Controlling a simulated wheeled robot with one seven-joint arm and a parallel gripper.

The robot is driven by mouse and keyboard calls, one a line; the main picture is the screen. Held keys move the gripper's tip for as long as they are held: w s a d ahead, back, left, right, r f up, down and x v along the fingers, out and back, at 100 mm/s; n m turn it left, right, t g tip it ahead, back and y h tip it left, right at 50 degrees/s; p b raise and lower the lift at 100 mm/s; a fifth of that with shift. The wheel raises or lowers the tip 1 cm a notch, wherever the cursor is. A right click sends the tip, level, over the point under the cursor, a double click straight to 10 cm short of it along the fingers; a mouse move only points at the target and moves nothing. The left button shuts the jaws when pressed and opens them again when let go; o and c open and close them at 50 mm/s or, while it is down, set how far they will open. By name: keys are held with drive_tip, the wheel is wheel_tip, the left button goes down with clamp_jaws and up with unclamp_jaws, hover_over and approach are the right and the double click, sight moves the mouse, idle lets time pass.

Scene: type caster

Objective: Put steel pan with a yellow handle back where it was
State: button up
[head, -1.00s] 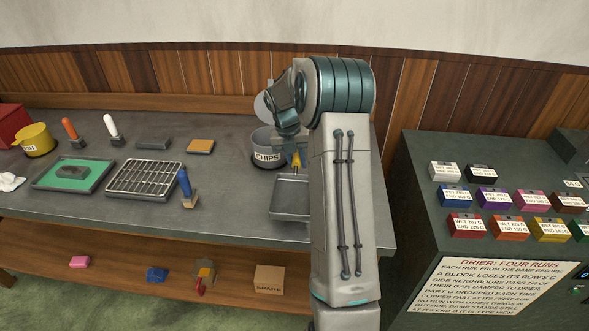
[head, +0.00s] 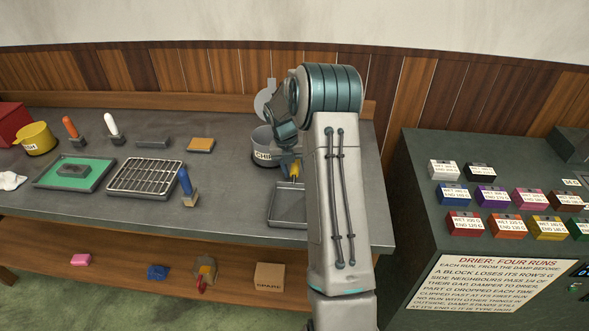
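The steel pan (head: 285,212) is a shallow grey square tray over the right part of the bench, in front of the CHIPS pot. Its yellow handle (head: 295,172) points to the back, and my arm covers the pan's right side. My gripper (head: 291,167) is at the handle, pointing down, and appears shut on it; the fingertips are small and partly hidden. I cannot tell whether the pan touches the bench.
The CHIPS pot (head: 264,147) stands close behind my gripper. A blue-handled tool (head: 187,186) and a wire rack (head: 146,177) stand to the left. Bare bench (head: 232,190) lies between tool and pan. The drier panel (head: 470,262) is at right.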

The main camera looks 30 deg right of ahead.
drive_tip(key=v, duration=1.2)
drive_tip(key=s+a+r+m, duration=0.5)
drive_tip(key=a, duration=0.1)
drive_tip(key=s+a+m+t, duration=0.1)
drive_tip(key=s+a+m, duration=0.3)
drive_tip(key=s+m, duration=0.4)
drive_tip(key=s+a+m+t+y, duration=0.1)
drive_tip(key=s+a+m, duration=0.3)
drive_tip(key=s+m, duration=0.4)
drive_tip(key=s+a+m+t+y, duration=0.1)
drive_tip(key=s+a+m, duration=0.3)
drive_tip(key=s+m, duration=0.4)
drive_tip(key=shift+s+a+r+t+b, duration=0.35)
drive_tip(key=shift+s+r+t, duration=0.15)
drive_tip(key=shift+s+t, duration=0.25)
